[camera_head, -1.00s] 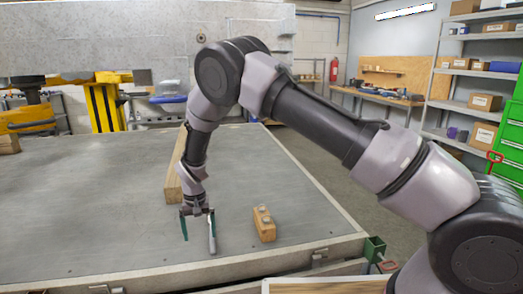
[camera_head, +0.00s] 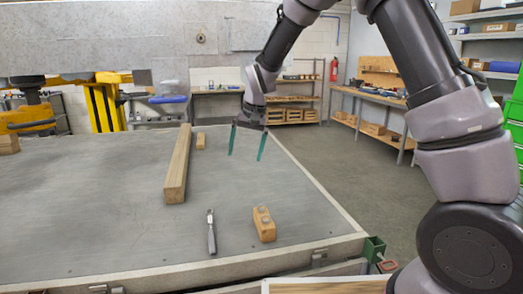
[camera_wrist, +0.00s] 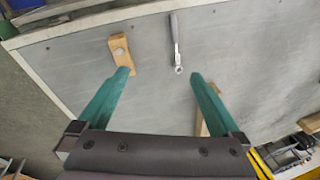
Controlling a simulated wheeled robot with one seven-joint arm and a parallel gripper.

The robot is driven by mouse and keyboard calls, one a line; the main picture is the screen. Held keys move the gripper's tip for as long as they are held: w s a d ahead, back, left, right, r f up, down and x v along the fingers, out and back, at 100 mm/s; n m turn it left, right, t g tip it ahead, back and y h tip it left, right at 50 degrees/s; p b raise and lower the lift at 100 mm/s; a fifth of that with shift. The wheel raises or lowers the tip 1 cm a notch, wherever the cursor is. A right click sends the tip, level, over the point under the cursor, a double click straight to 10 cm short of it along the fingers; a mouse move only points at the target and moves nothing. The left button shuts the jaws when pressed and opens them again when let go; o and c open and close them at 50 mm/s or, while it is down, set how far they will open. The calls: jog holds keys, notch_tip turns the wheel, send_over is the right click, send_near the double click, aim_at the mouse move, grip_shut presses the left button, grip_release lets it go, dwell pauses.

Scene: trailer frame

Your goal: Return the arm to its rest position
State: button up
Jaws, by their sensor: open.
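My gripper (camera_head: 246,155) hangs above the right part of the trailer bed (camera_head: 110,215) in the head view, with its two green fingers apart and nothing between them. The wrist view also shows the open fingers (camera_wrist: 160,75). My arm is raised and bent, coming in from the right. A ratchet-like hand tool (camera_head: 211,232) lies on the bed near the front edge, apart from the gripper. It also shows in the wrist view (camera_wrist: 175,40).
A long wooden beam (camera_head: 178,170) and a small block (camera_head: 200,141) lie farther back. Yellow stands (camera_head: 103,105) rise behind the bed. Shelving (camera_head: 480,75) stands at the right.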

jog(key=s+d+r+m+t, duration=0.1)
jog(key=s+d+r, duration=0.2)
jog(key=d+r, duration=0.55)
jog(key=s+d+r+m+t, duration=0.1)
jog(key=s+d+r, duration=0.3)
jog(key=d+r, duration=0.4)
jog(key=s+d+r+m+t, duration=0.1)
jog(key=s+d+r+t, duration=0.1)
jog(key=s+d, duration=0.4)
jog(key=s+d+r+m+t, duration=0.1)
jog(key=s+d+t, duration=0.1)
jog(key=s+d, duration=0.5)
jog(key=s, duration=0.3)
jog(key=shift+d+r+h, duration=0.15)
jog(key=shift+r+h, duration=0.15)
jog(key=shift+r, duration=0.05)
